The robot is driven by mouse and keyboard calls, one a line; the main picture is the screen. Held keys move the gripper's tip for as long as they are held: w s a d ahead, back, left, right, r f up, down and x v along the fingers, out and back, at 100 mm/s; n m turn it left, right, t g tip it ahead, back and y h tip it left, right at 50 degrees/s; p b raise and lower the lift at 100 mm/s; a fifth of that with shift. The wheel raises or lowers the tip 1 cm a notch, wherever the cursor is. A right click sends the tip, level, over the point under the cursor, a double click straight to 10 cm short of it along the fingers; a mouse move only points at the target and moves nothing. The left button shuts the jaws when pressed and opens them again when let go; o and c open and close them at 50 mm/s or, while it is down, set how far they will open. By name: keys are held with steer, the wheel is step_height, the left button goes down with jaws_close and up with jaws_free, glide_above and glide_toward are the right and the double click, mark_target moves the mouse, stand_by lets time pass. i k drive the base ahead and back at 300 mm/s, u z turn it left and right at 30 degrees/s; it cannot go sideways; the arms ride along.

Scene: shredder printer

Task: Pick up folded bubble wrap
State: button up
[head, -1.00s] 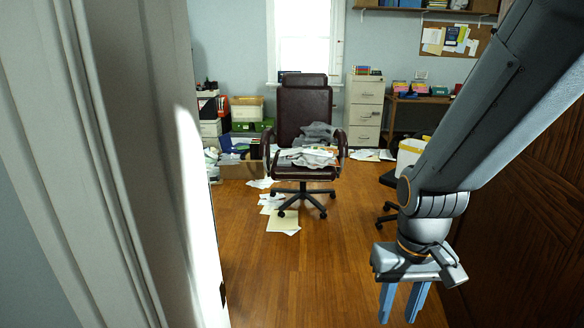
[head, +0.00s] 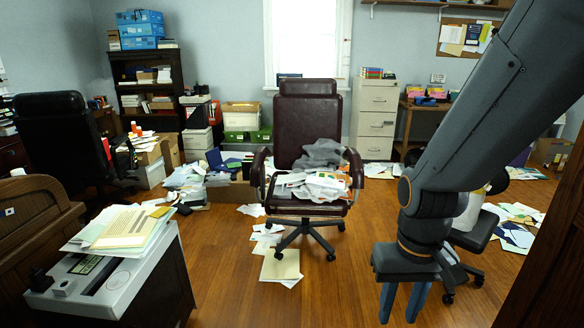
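I cannot make out folded bubble wrap for certain. A crumpled grey bundle (head: 322,153) lies on the seat of the dark red office chair (head: 303,118), against the backrest, among loose papers (head: 318,184). It is too small to tell whether it is cloth or wrap. My gripper (head: 403,310) hangs at the lower right with its two blue fingers pointing down and apart. It is open, with nothing seen between the fingers. It is nearer to me than the chair and well clear of it.
A white office machine (head: 92,290) with papers on top stands at the lower left. A black chair (head: 62,140) is behind it. Papers (head: 280,265) lie on the floor by the chair's wheels. A dark stool (head: 478,232) stands right. The wooden floor between is mostly clear.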

mark_target(281, 191)
steer(key=i, duration=2.4)
steer(key=u, duration=1.65)
steer(key=i, duration=1.3)
steer(key=z, duration=2.25)
